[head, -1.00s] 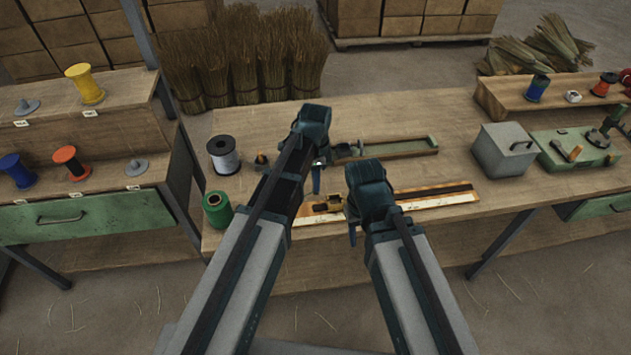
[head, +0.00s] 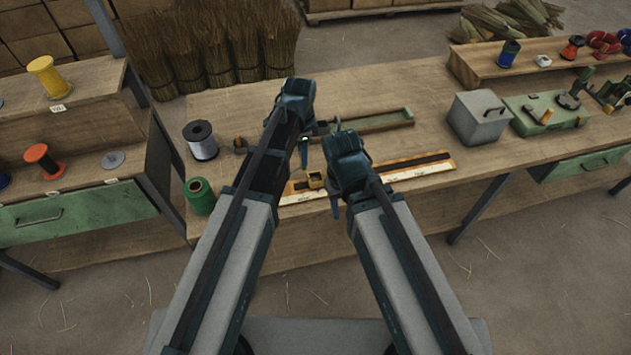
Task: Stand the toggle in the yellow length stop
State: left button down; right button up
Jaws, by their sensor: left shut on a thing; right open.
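The yellow length stop (head: 316,181) sits on the pale ruled board (head: 430,168) near its left part. My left gripper (head: 304,150) points down above and just behind the stop, apart from it in the picture. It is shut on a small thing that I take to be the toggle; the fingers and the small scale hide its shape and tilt. My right gripper (head: 335,205) is open and empty, pointing down to the right of the stop at the board's front side. It covers part of the board.
A green tray (head: 388,122) lies behind the board. Black-flanged (head: 201,140) and green (head: 200,196) spools stand to the left. A grey lidded box (head: 480,122) and a green fixture (head: 545,114) are to the right. The bench (head: 420,215) is clear in front of the board.

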pick_arm(q)
jog(key=d, duration=0.3)
jog(key=shift+w+d, duration=0.35)
jog(key=shift+w, duration=0.05)
jog(key=shift+f, duration=0.15)
jog(key=shift+f+b, duration=1.4)
jog(key=shift+b, duration=0.1)
jog(key=shift+f+b, duration=0.6)
jog(key=shift+b, duration=0.05)
jog(key=shift+f+b, duration=0.3)
jog(key=shift+f+b, duration=1.3)
jog(key=shift+f, duration=0.05)
jog(key=c, duration=0.6)
grip_release()
